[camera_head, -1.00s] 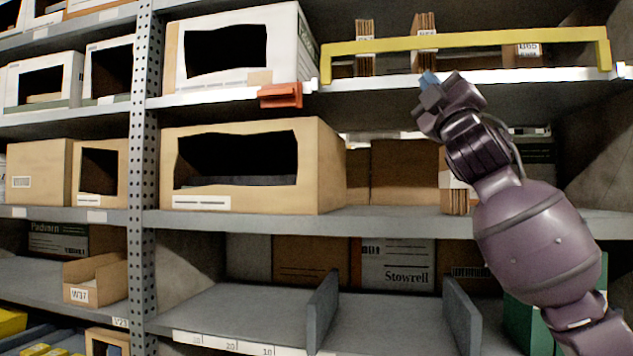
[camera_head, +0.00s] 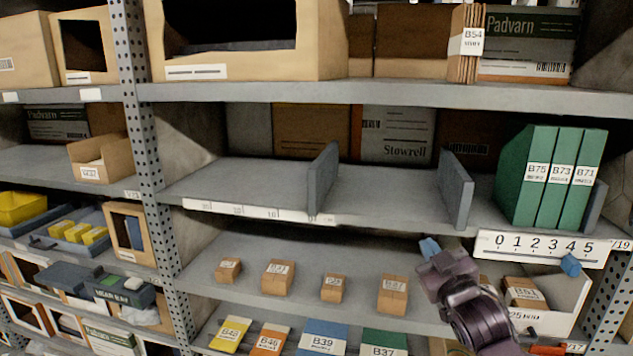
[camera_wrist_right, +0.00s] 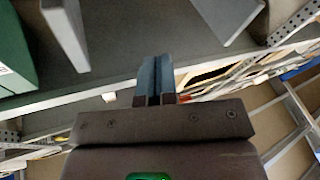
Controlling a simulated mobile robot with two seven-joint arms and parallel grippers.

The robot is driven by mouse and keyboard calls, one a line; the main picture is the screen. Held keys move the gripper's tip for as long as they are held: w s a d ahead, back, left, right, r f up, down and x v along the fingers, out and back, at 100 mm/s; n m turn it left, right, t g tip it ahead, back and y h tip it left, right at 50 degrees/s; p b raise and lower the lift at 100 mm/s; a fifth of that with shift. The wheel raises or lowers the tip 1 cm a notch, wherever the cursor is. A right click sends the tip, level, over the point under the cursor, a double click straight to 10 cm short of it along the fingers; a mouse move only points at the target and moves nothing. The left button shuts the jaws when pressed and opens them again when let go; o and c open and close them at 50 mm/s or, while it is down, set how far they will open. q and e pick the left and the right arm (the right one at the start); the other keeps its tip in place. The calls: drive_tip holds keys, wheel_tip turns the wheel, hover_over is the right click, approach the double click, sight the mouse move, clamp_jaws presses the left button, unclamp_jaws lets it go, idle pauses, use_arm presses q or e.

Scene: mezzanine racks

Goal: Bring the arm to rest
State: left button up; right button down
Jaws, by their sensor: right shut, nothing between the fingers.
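My right gripper (camera_head: 430,248) is in the lower right of the head view, in front of the shelving. Its blue fingertips sit just below the front edge of the shelf with the grey dividers. In the right wrist view the two blue fingers (camera_wrist_right: 156,78) are together with nothing between them. The gripper appears apart from the shelf and boxes. My left gripper is not in view.
Green binders (camera_head: 550,178) stand on the divider shelf (camera_head: 385,200), whose middle is bare. A number scale plate (camera_head: 540,247) hangs right of my gripper. Small cartons (camera_head: 393,295) stand on the shelf below. A perforated upright (camera_head: 140,130) is at left.

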drive_tip(key=s+d+f+m+g+h, duration=0.1)
drive_tip(key=s+d+f+m+g, duration=0.1)
drive_tip(key=s+f, duration=0.8)
drive_tip(key=s+d+f+m+g+h, duration=0.1)
drive_tip(key=s+f+m+g, duration=0.1)
drive_tip(key=s+f, duration=0.9)
drive_tip(key=s+d+f+m+g+h, duration=0.1)
drive_tip(key=s+f+g, duration=0.3)
drive_tip(key=s+f, duration=0.6)
wheel_tip(320, 180, down, 3)
drive_tip(key=shift+s+d+f+m+h, duration=0.2)
drive_tip(key=shift+s+d+m+h, duration=0.25)
drive_tip(key=shift+d, duration=0.4)
